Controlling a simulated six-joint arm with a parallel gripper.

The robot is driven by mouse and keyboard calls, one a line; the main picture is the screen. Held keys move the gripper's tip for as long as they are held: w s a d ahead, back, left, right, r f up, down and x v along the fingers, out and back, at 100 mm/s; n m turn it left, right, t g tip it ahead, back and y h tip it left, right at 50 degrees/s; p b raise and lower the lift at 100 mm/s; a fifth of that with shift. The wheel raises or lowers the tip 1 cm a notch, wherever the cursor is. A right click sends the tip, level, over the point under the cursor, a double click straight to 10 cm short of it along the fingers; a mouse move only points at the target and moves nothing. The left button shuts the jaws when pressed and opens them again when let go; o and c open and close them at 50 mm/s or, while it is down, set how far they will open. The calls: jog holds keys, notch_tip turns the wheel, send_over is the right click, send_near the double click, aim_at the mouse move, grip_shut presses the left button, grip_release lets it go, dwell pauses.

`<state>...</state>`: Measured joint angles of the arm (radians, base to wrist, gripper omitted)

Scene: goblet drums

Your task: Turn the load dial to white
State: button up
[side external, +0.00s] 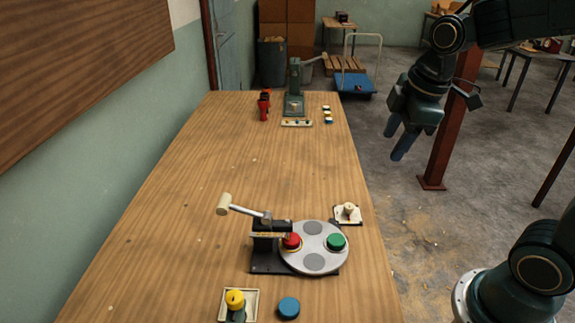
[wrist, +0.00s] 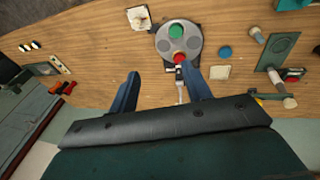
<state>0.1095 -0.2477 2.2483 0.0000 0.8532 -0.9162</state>
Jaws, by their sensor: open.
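My gripper (side external: 398,143) is open and empty, raised in the air to the right of the table, well apart from the dial. In the wrist view its two blue fingers (wrist: 160,74) are spread, with the dial beyond them.
A grey turntable (side external: 314,260) carries a red and a green piece under a lever press (side external: 270,232) with a pale handle. A blue disc (side external: 289,307) and a tray with a yellow-topped piece (side external: 235,299) lie nearer. A green press (side external: 294,90) stands far off. The table's middle is clear.

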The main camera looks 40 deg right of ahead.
jog(key=w+d+f+n+g, duration=0.2)
jog(key=w+d+f+n, duration=0.2)
jog(key=w+f+n, duration=0.35)
jog(key=n+g, duration=0.1)
jog(key=n, duration=0.5)
send_over(349, 205)
notch_tip(349, 205, down, 8)
jog(key=shift+r, duration=0.15)
notch_tip(349, 205, down, 14)
jog(key=shift+r, duration=0.1)
jog(key=c, duration=1)
